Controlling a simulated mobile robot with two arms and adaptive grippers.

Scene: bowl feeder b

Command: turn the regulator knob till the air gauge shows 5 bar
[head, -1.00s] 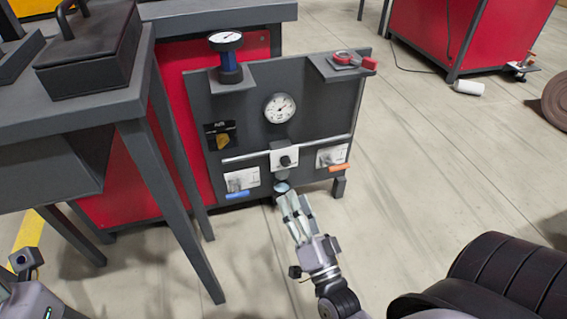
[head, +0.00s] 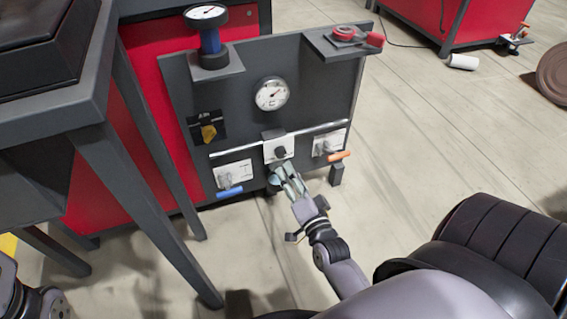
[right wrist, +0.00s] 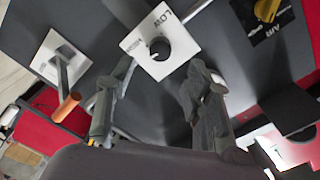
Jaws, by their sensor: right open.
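A black round knob (head: 280,152) with a white pointer mark sits on a white plate low in the middle of the dark panel. In the right wrist view the knob (right wrist: 160,48) shows clearly, beside printed letters that read "LOW". A round white gauge (head: 272,94) is above it; its reading is too small to tell. A yellow part on a black plate (head: 208,130), marked "AIR" in the right wrist view (right wrist: 266,10), is at left. My right gripper (head: 284,174) is open and empty just below the knob, fingers pointing towards it.
A blue-bodied device with a dial (head: 208,30) stands on the panel's left shelf, a red-handled part (head: 345,33) on the right one. Levers with blue (head: 229,192) and orange (head: 338,156) handles flank the knob. A grey table (head: 95,115) stands close on the left.

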